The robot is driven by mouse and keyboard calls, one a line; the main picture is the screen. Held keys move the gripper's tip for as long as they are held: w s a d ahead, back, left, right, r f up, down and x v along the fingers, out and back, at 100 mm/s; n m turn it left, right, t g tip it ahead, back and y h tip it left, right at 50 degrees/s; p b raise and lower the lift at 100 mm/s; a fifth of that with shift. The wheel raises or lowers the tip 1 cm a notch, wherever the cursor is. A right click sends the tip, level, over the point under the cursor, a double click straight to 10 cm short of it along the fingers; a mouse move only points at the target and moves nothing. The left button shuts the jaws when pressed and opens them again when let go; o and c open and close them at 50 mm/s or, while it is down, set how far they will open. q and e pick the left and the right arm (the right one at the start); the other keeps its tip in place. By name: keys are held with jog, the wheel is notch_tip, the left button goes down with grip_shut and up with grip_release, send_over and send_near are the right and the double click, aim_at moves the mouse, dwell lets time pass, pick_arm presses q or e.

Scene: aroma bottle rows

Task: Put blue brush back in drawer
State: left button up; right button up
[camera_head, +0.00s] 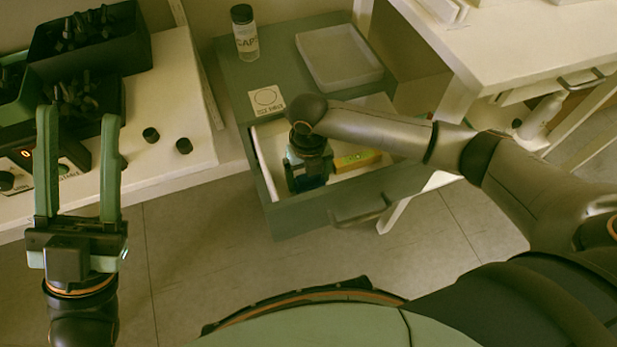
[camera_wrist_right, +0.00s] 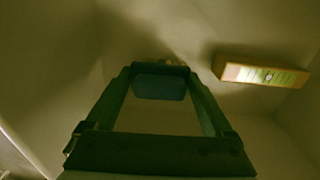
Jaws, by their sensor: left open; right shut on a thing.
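The grey-green drawer (camera_head: 290,217) is pulled open below its cabinet top, with a pale interior. My right arm reaches in from the right, and my right gripper (camera_head: 308,180) points down inside the drawer's left part. In the right wrist view my right gripper (camera_wrist_right: 160,75) is shut on the blue brush (camera_wrist_right: 160,87), of which only a short blue block shows between the fingers. Most of the brush is hidden, and I cannot tell whether it touches the drawer floor. My left gripper (camera_head: 78,125) is open and empty, upright before the left table.
A yellow-green box (camera_head: 357,160) lies in the drawer, also in the right wrist view (camera_wrist_right: 262,75). The cabinet top holds a CAPS bottle (camera_head: 245,40), a white tray (camera_head: 338,57) and a label card (camera_head: 266,99). Black caps (camera_head: 183,146) and dark bins (camera_head: 95,40) are at left.

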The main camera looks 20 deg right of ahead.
jog(key=o, duration=1)
jog(key=shift+o, duration=0.2)
notch_tip(320, 180, up, 4)
jog(key=shift+r+p, duration=0.2)
jog(key=shift+p, duration=0.65)
notch_tip(320, 180, up, 4)
jog(key=shift+f+p, duration=0.15)
jog(key=shift+p, duration=0.5)
pick_arm(q)
jog(key=w+f+n+g+y, duration=0.1)
jog(key=w+f+n+y, duration=0.2)
jog(key=f, duration=0.3)
jog(key=w+a+f+n+g+y+p, duration=0.1)
jog(key=w+f+n+g+y, duration=0.1)
jog(key=f+y, duration=0.4)
jog(key=shift+w+a+f+n, duration=0.25)
jog(key=shift+w+a+n, duration=0.05)
jog(key=shift+w+n, duration=0.65)
pick_arm(e)
jog(key=shift+r, duration=2.1)
